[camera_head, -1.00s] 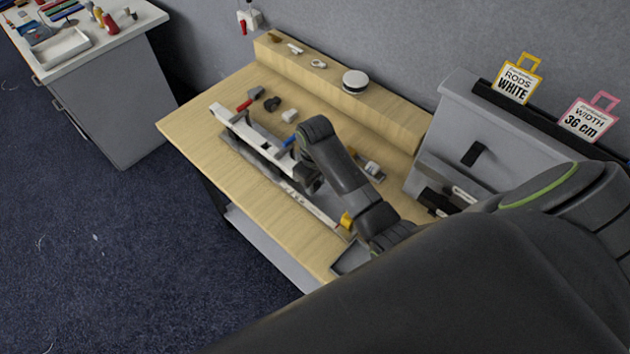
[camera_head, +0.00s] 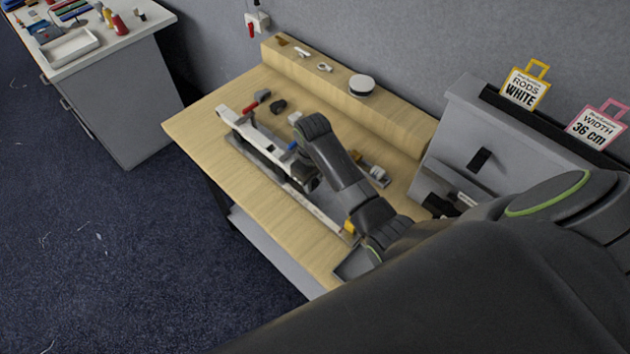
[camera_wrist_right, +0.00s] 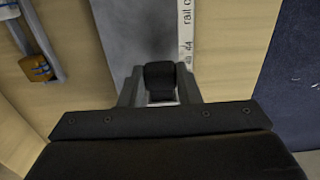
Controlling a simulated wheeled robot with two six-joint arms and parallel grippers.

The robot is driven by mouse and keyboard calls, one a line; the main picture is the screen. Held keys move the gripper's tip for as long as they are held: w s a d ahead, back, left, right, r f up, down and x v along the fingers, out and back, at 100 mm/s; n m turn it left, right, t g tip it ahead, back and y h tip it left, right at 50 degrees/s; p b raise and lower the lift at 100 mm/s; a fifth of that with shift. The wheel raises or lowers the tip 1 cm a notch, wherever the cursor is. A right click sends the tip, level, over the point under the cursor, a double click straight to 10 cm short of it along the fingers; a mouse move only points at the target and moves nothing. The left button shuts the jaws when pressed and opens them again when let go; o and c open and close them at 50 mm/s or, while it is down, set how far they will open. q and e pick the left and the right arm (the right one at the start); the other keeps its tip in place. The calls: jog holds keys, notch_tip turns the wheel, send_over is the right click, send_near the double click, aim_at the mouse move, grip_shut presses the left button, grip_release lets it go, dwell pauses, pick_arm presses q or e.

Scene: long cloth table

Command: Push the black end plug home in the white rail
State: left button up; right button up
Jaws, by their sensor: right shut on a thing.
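The white rail (camera_head: 264,151) lies lengthwise in a grey holder on the wooden table in the head view. My right gripper (camera_wrist_right: 160,88) is shut on the black end plug (camera_wrist_right: 160,76), which sits between the two fingers in the right wrist view. In the head view the right gripper (camera_head: 306,180) is at the near right end of the rail, mostly hidden by my own arm. Whether the plug touches or enters the rail cannot be told. My left gripper is not in view.
A printed scale strip (camera_wrist_right: 187,35) runs beside the holder. A dark small part (camera_head: 278,106), a red-ended tool (camera_head: 262,95) and a white piece (camera_head: 295,117) lie behind the rail. A grey bin unit (camera_head: 470,130) stands at the right. The table's front left is clear.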

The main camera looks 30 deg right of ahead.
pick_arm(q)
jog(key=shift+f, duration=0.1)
pick_arm(e)
jog(key=shift+w+a, duration=0.25)
jog(key=shift+w, duration=0.45)
jog(key=o, duration=1)
